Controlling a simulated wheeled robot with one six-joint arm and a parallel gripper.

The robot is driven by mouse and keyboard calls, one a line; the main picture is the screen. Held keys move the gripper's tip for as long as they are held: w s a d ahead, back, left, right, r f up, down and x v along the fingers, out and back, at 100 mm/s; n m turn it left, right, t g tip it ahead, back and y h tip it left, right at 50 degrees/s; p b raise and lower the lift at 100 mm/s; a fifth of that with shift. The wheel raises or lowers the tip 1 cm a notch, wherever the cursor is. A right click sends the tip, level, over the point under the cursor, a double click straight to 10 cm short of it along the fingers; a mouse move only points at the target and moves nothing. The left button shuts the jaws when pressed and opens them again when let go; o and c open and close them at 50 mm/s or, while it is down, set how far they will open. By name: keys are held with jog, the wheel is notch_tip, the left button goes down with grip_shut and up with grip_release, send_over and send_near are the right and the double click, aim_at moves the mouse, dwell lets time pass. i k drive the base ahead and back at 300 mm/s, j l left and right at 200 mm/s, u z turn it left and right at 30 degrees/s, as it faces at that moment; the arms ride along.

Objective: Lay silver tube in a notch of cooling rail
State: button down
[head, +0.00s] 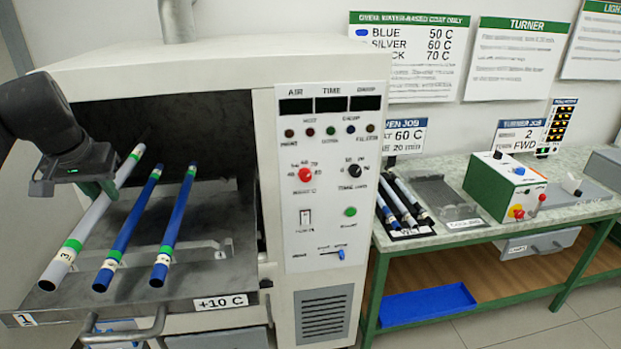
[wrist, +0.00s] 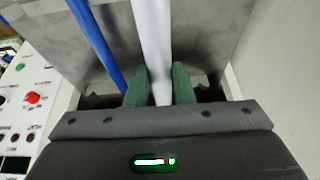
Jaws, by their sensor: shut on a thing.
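The silver tube (head: 95,222), with green bands and a white tag near its lower end, slants over the pulled-out oven tray at the left of the head view. My gripper (head: 108,188) reaches in from the left and is shut on it around its upper part. In the wrist view the silver tube (wrist: 151,45) runs between the two green fingers (wrist: 160,88). I cannot tell whether it is clear of the tray's supports.
Two blue tubes (head: 130,225) (head: 177,225) lie close to the right of the silver one on the oven tray (head: 215,290). The oven's control panel (head: 330,180) stands right of them. On the bench are a grey tray (head: 435,190) and a green-and-white turner box (head: 503,185).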

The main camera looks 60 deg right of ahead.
aim_at(441, 191)
jog(key=k+z, duration=0.1)
jog(key=z, duration=0.4)
jog(key=k+z, duration=0.15)
jog(key=z, duration=1.2)
jog(key=l+z, duration=0.1)
jog(key=z, duration=0.75)
jog(key=i+z, duration=0.1)
jog(key=z, duration=1.25)
jog(key=i+j, duration=0.1)
jog(key=i, duration=0.6)
jog(key=i+j+z, duration=0.1)
jog(key=i, duration=0.65)
jog(key=i+u, duration=0.5)
jog(key=i+l+u, duration=0.3)
jog(key=i+u, duration=0.2)
jog(key=i, duration=0.2)
jog(key=i+u, duration=0.15)
jog(key=u, duration=0.25)
jog(key=i+j+u, duration=0.1)
jog(key=u, duration=0.3)
jog(key=i+l+u, duration=0.1)
jog(key=i+u, duration=0.2)
jog(key=u, duration=0.15)
jog(key=i+l+u, duration=0.1)
jog(key=u, duration=1.2)
jog(key=i+l, duration=0.05)
